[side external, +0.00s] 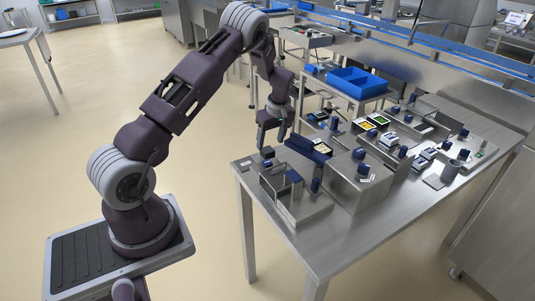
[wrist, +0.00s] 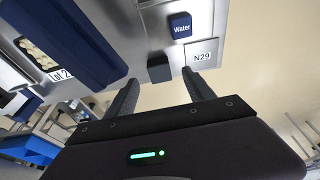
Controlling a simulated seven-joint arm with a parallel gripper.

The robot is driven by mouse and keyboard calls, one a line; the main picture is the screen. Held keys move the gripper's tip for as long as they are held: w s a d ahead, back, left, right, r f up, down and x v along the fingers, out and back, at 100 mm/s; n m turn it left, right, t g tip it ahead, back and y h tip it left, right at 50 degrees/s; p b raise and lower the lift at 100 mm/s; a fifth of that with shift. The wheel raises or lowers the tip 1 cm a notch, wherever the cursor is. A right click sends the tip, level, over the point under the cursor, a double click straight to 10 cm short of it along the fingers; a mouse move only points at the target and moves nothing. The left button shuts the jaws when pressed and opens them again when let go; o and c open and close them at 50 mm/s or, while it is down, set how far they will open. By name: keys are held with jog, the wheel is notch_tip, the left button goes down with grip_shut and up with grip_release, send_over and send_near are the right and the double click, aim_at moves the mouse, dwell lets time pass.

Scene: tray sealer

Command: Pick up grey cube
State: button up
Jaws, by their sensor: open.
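The grey cube (wrist: 159,68) is a small dark block on the steel table, seen in the wrist view between and just beyond my two fingertips. In the side view a dark cube (side external: 267,151) sits near the table's back left corner. My gripper (side external: 272,144) points down close above that corner. In the wrist view my gripper (wrist: 160,78) is open and empty, with one finger on each side of the cube's position. I cannot tell whether the fingertips are level with the cube.
A blue block labelled "Water" (wrist: 181,26) and an N29 card (wrist: 202,53) lie close to the cube. A steel box (side external: 355,180) and several blue-knobbed fixtures crowd the table.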

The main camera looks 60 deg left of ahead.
aim_at(268, 150)
jog(key=x, duration=0.6)
jog(key=shift+a+r, duration=0.1)
jog(key=shift+a, duration=0.05)
jog(key=shift+w, duration=0.1)
grip_shut()
